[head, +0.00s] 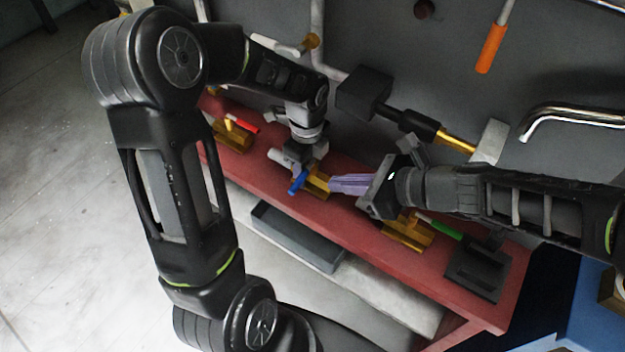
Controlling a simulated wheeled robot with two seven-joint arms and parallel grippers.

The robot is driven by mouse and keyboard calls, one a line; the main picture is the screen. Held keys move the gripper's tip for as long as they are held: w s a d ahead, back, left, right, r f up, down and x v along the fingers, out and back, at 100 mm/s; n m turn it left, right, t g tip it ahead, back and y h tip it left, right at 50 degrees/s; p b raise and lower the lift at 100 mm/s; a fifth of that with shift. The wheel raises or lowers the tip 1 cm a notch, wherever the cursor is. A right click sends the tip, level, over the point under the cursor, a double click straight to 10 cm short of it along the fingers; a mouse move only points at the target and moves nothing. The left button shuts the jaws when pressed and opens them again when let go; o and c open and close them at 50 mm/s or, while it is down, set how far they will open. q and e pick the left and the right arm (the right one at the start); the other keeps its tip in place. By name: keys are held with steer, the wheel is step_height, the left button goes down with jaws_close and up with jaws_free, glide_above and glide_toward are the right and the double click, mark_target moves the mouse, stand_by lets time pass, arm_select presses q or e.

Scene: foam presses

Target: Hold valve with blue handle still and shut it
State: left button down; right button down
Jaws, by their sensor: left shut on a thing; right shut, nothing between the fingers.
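The valve with the blue handle (298,182) sits on the red bench, its brass body (318,183) partly hidden by my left gripper. The blue handle points toward the bench's front edge, down and left in the picture. My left gripper (290,160) reaches down from above and is shut on this valve; whether on its body or its handle is hard to tell. My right gripper (334,183) comes in from the right with its pale purple fingers shut and empty. Its fingertips are right beside the brass body; whether they touch it is unclear.
A red-handled valve (232,132) stands left on the red bench (350,226), and a green-handled valve (408,233) right, below my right arm. A black stand (476,268) is at the right end. A grey tray (297,238) lies lower. Pipes and an orange-handled tool (491,48) are behind.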

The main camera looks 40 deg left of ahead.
mark_target(301, 182)
steer(key=x, duration=0.7)
steer(key=shift+a+f, duration=0.2)
steer(key=shift+a, duration=0.15)
